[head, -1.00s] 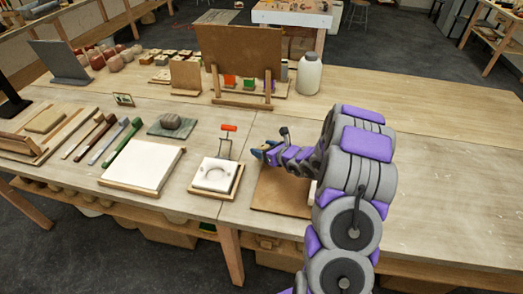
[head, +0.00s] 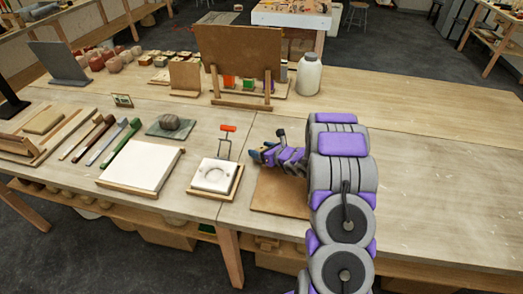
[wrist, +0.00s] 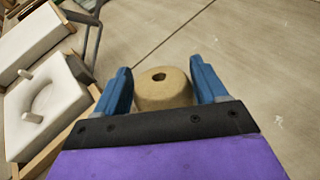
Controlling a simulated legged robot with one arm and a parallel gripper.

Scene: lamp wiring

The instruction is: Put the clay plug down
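The clay plug (wrist: 163,90) is a tan, rounded block with a dark hole in its top. In the wrist view it sits between the two blue fingers of my gripper (wrist: 163,85), which appear to touch it on both sides. In the head view my gripper (head: 258,155) is over the bench between the white mould and the brown board; the plug is hard to make out there. I cannot tell the plug's height above the bench.
A white mould (head: 215,174) with a round hollow lies left of my gripper; its pegs show in the wrist view (wrist: 35,117). A brown board (head: 278,193) lies below my arm. A red-handled tool (head: 227,129) stands behind the mould. The bench's right side is clear.

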